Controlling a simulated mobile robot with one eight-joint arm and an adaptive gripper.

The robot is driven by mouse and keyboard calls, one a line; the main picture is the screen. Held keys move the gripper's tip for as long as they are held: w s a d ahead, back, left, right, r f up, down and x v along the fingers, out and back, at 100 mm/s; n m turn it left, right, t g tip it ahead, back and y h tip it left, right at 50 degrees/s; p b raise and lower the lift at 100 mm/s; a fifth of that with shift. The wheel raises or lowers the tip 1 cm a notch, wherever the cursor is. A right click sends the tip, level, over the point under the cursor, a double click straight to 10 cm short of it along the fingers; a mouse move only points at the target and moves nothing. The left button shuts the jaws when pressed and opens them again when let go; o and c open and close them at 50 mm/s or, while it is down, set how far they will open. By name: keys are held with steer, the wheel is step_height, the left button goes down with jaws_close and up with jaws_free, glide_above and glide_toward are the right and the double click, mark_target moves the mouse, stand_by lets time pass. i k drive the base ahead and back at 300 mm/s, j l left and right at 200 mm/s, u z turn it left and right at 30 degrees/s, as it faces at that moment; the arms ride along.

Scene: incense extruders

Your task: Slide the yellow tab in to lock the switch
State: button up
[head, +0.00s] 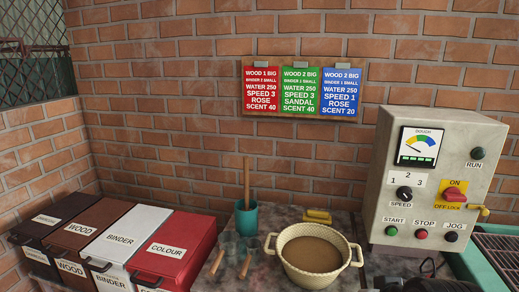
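The switch (456,197) is a red handle on a yellow plate, on the right of the grey control box (383,150). An ON label sits above it and an OFF LOCK label below it. The yellow tab (484,210) sticks out to the lower right of the switch, by the right edge of the box. The exact angle of the handle is too small to tell. No gripper fingertips show; a dark shape at the bottom edge, right of centre, may be part of my arm.
The box also carries a dough gauge (421,147), a speed knob (404,193) and START, STOP, JOG and RUN buttons. A cream pot of brown dough (355,248) stands left of the box. A green-framed grille (503,252) lies at right.

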mark_target(484, 212)
steer(key=z, duration=0.5)
steer(key=k+j+z, duration=0.1)
steer(key=z, duration=0.85)
steer(key=k, duration=0.05)
